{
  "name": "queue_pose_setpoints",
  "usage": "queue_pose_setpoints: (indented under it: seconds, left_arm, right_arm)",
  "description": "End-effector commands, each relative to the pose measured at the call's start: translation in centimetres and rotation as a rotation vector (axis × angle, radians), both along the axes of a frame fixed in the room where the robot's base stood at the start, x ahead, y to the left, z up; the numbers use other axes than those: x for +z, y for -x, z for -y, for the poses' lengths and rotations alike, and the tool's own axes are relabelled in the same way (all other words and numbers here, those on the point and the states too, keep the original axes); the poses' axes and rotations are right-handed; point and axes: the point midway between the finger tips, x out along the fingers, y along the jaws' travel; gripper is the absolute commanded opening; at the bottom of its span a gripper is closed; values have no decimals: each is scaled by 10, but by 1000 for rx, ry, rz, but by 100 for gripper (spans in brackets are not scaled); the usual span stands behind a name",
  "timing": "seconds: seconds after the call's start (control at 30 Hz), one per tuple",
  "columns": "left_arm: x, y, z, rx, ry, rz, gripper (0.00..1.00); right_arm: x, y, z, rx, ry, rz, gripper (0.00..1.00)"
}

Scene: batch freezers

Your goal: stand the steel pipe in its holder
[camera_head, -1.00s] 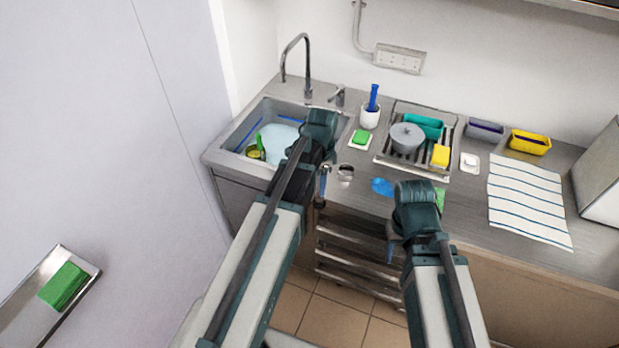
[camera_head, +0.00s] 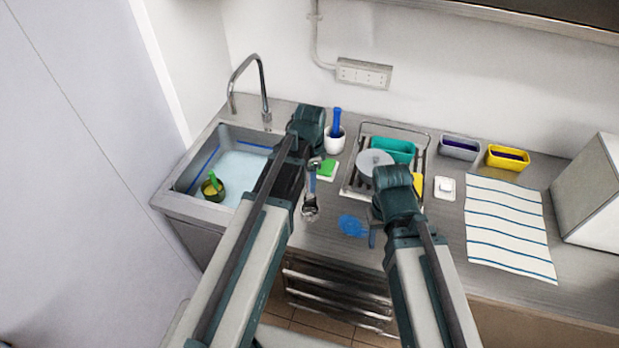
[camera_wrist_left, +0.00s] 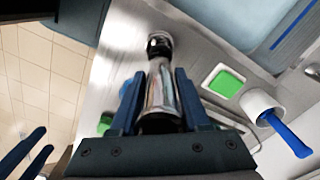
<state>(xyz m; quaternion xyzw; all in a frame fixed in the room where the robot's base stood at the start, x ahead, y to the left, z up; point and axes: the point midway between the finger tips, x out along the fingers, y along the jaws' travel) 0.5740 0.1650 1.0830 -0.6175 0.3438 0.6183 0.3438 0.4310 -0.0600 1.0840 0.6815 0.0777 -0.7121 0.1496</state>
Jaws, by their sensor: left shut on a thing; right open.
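The steel pipe (camera_wrist_left: 160,90) is a shiny metal cylinder between the blue fingers of my left gripper (camera_wrist_left: 158,98), which is shut on it. In the head view my left gripper (camera_head: 312,178) is over the counter, right of the sink, mostly hidden by its own arm. The holder (camera_head: 310,207) is a small silver piece on the counter just below it. In the left wrist view the pipe's far end lines up with the holder (camera_wrist_left: 159,38); I cannot tell whether it is inside. My right gripper (camera_head: 373,236) is open and empty over the counter.
A white cup (camera_head: 334,142) with a blue handle and a green sponge (camera_head: 326,171) stand close behind the left gripper. A blue cloth (camera_head: 353,225) lies between the grippers. The sink (camera_head: 187,165) is left.

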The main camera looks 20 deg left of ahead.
Motion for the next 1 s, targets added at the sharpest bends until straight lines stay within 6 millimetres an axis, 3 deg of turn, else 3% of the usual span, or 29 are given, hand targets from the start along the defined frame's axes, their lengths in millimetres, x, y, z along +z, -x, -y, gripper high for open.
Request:
queue_pose_setpoints:
  seconds: [0.27,0.8,1.0]
  left_arm:
    - [-6,0,0,0,0,0,2]
    - [-54,0,0,0,0,0,2]
    - [-59,0,0,0,0,0,2]
  right_arm:
    - [-6,0,0,1,0,0,50]
    - [-54,0,0,9,2,0,50]
    - [-59,0,0,10,2,0,50]
